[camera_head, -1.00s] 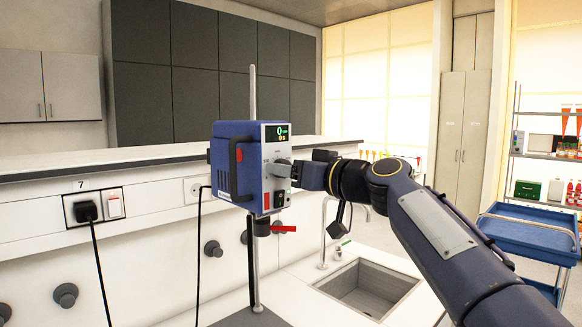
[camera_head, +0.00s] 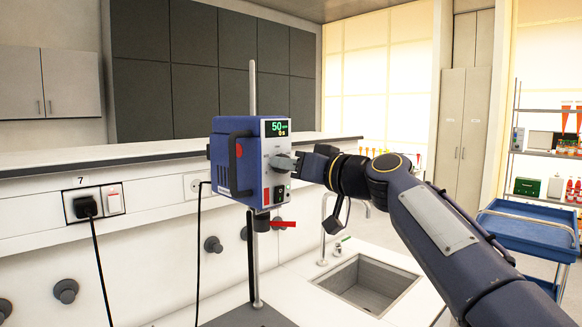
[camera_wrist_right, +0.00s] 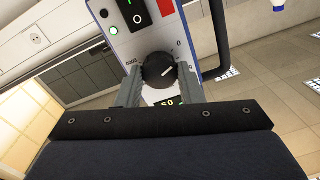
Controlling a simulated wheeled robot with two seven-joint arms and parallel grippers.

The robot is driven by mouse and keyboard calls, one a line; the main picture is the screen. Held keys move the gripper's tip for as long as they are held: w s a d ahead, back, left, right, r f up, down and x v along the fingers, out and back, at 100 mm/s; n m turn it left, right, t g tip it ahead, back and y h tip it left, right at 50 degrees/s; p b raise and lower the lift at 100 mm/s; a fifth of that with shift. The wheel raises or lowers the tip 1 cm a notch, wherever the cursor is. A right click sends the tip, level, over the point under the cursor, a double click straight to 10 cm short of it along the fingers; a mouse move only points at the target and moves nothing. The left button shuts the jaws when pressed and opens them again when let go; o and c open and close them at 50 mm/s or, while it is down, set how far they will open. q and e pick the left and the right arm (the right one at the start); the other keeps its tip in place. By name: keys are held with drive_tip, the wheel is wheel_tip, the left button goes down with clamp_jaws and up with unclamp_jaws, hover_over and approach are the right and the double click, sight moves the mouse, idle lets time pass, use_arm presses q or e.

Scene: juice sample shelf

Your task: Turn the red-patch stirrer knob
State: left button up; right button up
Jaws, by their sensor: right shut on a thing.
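The blue stirrer (camera_head: 234,165) is fixed to a vertical rod (camera_head: 253,95) in the head view. Its front panel carries a red patch (camera_head: 267,195), a black switch (camera_head: 281,193) and a green display (camera_head: 277,128) reading 50. The dark round knob (camera_wrist_right: 159,70) with a white pointer line shows in the right wrist view, between my fingers. My right gripper (camera_head: 292,162) reaches the panel from the right and is shut on the knob; its fingers also show in the wrist view (camera_wrist_right: 160,86). My left gripper is not in view.
A sink (camera_head: 367,285) with a tap (camera_head: 325,230) lies below my right arm. A plugged socket (camera_head: 88,207) and cords are at left. A blue cart (camera_head: 530,230) and shelves stand at right.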

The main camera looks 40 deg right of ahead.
drive_tip(key=shift+m+t+h+p, duration=0.3)
drive_tip(key=shift+m+p, duration=1.05)
drive_tip(key=shift+m, duration=6.95)
drive_tip(key=shift+f, duration=0.1)
drive_tip(key=o, duration=1)
drive_tip(key=s+b, duration=0.1)
drive_tip(key=s, duration=0.6)
drive_tip(key=shift+s+d+f+b, duration=0.15)
drive_tip(key=shift+s+d+b, duration=0.15)
drive_tip(key=shift+s+b, duration=0.1)
